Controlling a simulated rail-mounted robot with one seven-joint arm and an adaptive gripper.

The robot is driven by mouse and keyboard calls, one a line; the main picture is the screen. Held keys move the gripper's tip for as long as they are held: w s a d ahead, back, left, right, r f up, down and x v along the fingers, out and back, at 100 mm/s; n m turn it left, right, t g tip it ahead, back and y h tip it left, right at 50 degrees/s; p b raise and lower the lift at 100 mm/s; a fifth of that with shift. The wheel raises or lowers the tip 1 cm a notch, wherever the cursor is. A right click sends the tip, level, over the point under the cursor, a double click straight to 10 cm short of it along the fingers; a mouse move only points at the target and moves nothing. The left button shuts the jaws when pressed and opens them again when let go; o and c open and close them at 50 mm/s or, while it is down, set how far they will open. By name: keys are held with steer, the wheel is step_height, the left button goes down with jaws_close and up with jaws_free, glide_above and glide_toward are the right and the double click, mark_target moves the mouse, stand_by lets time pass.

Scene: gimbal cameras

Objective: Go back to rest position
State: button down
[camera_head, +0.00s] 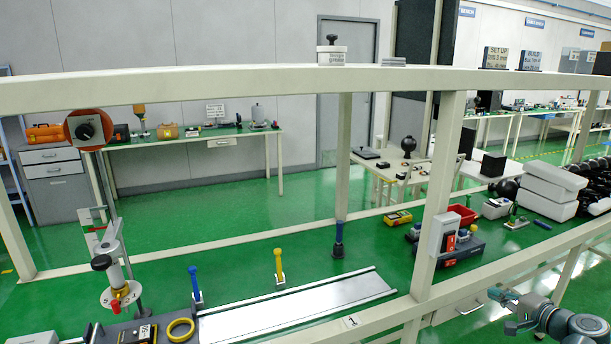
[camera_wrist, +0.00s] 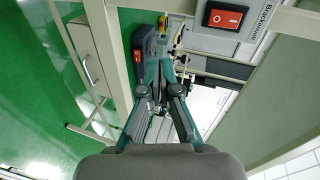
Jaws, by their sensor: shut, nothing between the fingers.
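My gripper (camera_head: 506,311) is at the lower right of the head view, in front of the near beam of the white frame (camera_head: 438,200). Its fingers are shut and empty. In the wrist view the gripper (camera_wrist: 158,75) reaches up from the bottom centre, with teal fingers and dark joints. No object is held between the fingers. My grey arm end shows at the lower right corner of the head view.
A red switch box (camera_wrist: 225,17) is near the gripper at the top of the wrist view; it shows on a frame post in the head view (camera_head: 445,238). A silver rail track (camera_head: 300,303) lies on the green bench. White boxes (camera_head: 545,185) stand at the right.

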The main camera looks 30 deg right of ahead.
steer(key=w+a+f+n+g+y, duration=0.1)
steer(key=w+a+f+g+y, duration=0.15)
steer(key=a+f, duration=0.5)
steer(key=w+a+f+n+g+y, duration=0.1)
steer(key=w+a+f+n+g, duration=0.2)
steer(key=f, duration=0.8)
steer(key=w+a+f+g+y, duration=0.15)
steer(key=w+a+f, duration=0.35)
steer(key=f, duration=0.5)
steer(key=s+a+f+n+g+y, duration=0.1)
steer(key=a+f+n+g, duration=0.1)
steer(key=a+f, duration=0.35)
steer(key=s+a+f+n+g, duration=0.1)
steer(key=a+f+g, duration=0.25)
steer(key=a, duration=0.35)
steer(key=s+a+f+n+g+h, duration=0.1)
steer(key=s+a+f+n+g, duration=0.2)
steer(key=a, duration=0.6)
steer(key=s+a+f+n+g+h, duration=0.1)
steer(key=s+a+f+n+g, duration=0.1)
steer(key=s+a+f+n, duration=0.3)
steer(key=s+a+f+n+g+h, duration=0.1)
steer(key=s+a+f+n+g, duration=0.2)
steer(key=s+a+f, duration=0.6)
steer(key=s+a, duration=0.1)
steer(key=a, duration=0.4)
steer(key=shift+n+g, duration=0.35)
steer(key=shift+n, duration=0.05)
